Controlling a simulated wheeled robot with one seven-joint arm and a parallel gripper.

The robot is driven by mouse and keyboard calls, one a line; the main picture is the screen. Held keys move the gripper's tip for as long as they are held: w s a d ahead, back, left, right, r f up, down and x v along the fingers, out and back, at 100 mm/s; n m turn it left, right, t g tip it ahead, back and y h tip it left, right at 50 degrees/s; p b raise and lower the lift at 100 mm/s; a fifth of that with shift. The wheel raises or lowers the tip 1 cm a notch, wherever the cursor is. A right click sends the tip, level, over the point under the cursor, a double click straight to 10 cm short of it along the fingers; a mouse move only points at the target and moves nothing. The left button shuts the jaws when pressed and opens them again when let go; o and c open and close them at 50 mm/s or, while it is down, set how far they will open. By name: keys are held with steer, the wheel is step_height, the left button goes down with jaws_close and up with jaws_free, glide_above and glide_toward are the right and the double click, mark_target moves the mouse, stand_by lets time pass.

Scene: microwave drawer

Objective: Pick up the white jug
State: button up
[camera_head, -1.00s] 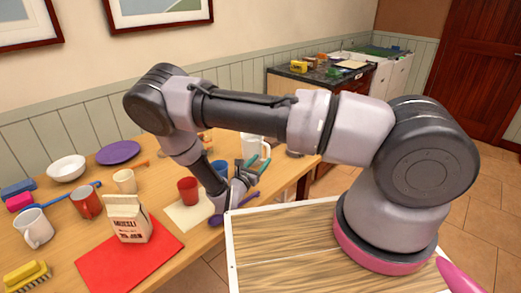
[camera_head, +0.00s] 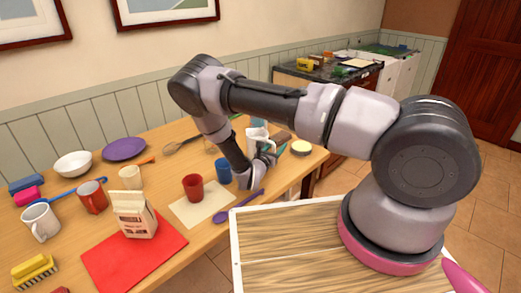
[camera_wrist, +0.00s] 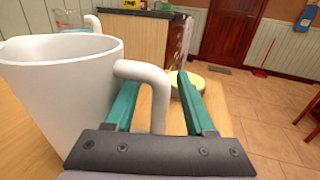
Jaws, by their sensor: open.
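The white jug (camera_head: 257,137) stands upright near the far right end of the wooden table, partly hidden by my arm in the head view. In the wrist view the jug (camera_wrist: 58,95) fills the left side, with its handle (camera_wrist: 146,72) turned toward the right. My gripper (camera_head: 270,154) is at the jug's near side. In the wrist view my gripper (camera_wrist: 157,88) is open, with its green fingers on either side of the handle's upright part. I cannot tell whether either finger touches it.
A yellow-topped round item (camera_head: 302,147) stands to the right of the jug, near the table's edge. A red cup (camera_head: 193,187) and a blue cup (camera_head: 222,170) are to the left. A purple spoon (camera_head: 240,205) lies in front.

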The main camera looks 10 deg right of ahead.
jaws_close()
stand_by(1.4)
